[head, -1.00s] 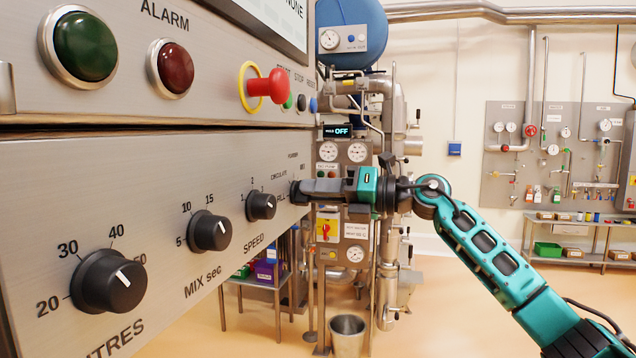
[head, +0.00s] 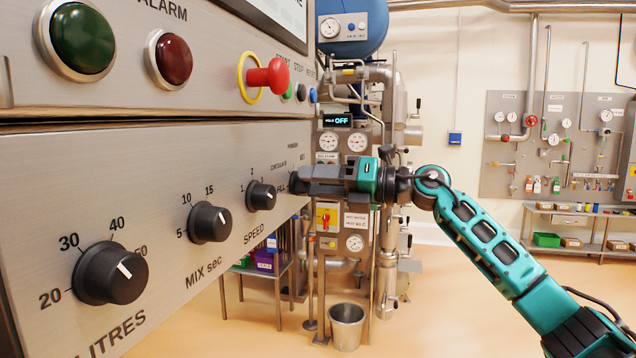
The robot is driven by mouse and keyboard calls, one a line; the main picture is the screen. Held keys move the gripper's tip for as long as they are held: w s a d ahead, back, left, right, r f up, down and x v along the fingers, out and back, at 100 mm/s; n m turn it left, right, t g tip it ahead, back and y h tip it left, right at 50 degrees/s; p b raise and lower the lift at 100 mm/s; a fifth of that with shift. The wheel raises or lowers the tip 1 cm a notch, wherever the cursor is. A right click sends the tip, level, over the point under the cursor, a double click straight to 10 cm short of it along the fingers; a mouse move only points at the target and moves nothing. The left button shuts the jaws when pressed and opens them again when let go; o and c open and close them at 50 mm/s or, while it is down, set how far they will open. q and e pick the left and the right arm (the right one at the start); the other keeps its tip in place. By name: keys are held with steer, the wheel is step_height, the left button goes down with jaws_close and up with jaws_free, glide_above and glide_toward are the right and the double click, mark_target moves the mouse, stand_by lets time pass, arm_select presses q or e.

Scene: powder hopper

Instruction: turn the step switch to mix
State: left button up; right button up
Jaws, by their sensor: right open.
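The step switch is at the right end of the lower steel panel (head: 160,170); its labels, FILL, CIRCULATE and others, show in small print. Its knob is mostly hidden behind my right gripper (head: 296,183), so I cannot tell where it points. My right gripper comes in from the right, with its fingertips at the knob. It is open; whether the fingers touch the knob is not clear. My left gripper is not in view.
Left of the switch are the SPEED knob (head: 261,196), the MIX sec knob (head: 209,222) and the LITRES knob (head: 109,272). Above sit a red emergency button (head: 268,77), a green button (head: 82,41) and a dark red button (head: 174,61). A steel bucket (head: 347,325) stands on the floor.

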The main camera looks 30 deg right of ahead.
arm_select(q)
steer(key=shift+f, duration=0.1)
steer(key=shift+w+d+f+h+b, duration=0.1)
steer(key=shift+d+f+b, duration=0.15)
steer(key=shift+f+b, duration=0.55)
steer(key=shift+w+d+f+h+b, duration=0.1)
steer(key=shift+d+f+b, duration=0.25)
steer(key=shift+b, duration=0.8)
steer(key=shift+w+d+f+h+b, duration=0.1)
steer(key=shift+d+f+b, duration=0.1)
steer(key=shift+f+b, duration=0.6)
arm_select(e)
steer(key=v, duration=1.3)
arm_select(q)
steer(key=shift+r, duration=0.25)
arm_select(e)
steer(key=shift+a, duration=0.1)
